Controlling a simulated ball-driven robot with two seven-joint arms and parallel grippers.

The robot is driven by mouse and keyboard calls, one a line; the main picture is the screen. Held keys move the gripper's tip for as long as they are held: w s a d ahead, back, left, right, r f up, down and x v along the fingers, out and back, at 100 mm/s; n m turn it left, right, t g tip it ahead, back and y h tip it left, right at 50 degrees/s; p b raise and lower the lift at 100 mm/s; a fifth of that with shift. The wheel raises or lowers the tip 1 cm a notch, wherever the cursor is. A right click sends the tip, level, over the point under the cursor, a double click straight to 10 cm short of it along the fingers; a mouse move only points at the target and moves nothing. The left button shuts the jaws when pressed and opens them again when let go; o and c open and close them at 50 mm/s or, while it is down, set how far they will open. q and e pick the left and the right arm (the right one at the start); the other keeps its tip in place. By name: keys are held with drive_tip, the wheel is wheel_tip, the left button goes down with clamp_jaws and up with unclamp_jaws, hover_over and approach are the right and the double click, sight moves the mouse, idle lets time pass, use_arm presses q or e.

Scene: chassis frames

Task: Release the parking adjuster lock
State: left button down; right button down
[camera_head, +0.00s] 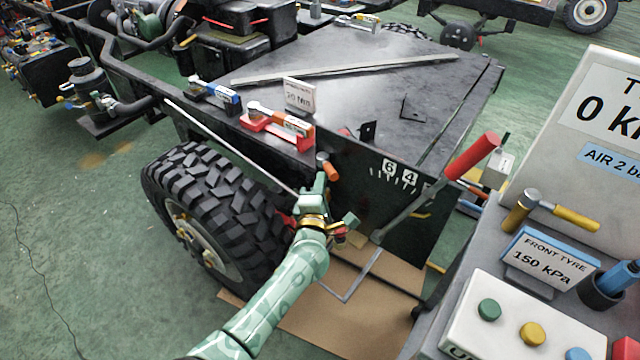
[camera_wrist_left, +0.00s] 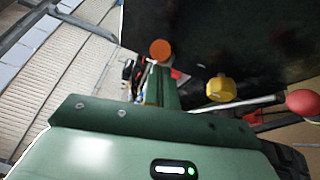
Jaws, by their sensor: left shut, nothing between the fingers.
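My left gripper (camera_head: 319,186), on a pale green arm, is in front of the dark box's front face, beside the wheel. Its fingers are shut and hold nothing; in the left wrist view they show as a narrow green pair (camera_wrist_left: 155,82). A small orange-capped part (camera_head: 330,172) is right at the fingertips; an orange round end (camera_wrist_left: 160,49) shows just beyond them. I cannot tell whether they touch. A yellow knob (camera_wrist_left: 221,88) and a red ball (camera_wrist_left: 303,103) on a rod are to the right. No label marks which part is the adjuster lock. My right gripper is not in view.
A long lever with a red grip (camera_head: 472,156) leans right of the arm. A large tyre (camera_head: 215,205) stands close on the left. A grey console (camera_head: 505,300) with buttons fills the lower right. Cardboard (camera_head: 335,315) lies on the green floor below.

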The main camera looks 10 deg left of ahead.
use_arm(q)
drive_tip(key=shift+d+r, duration=0.1)
drive_tip(key=shift+d, duration=0.7)
use_arm(e)
drive_tip(key=shift+d, duration=0.3)
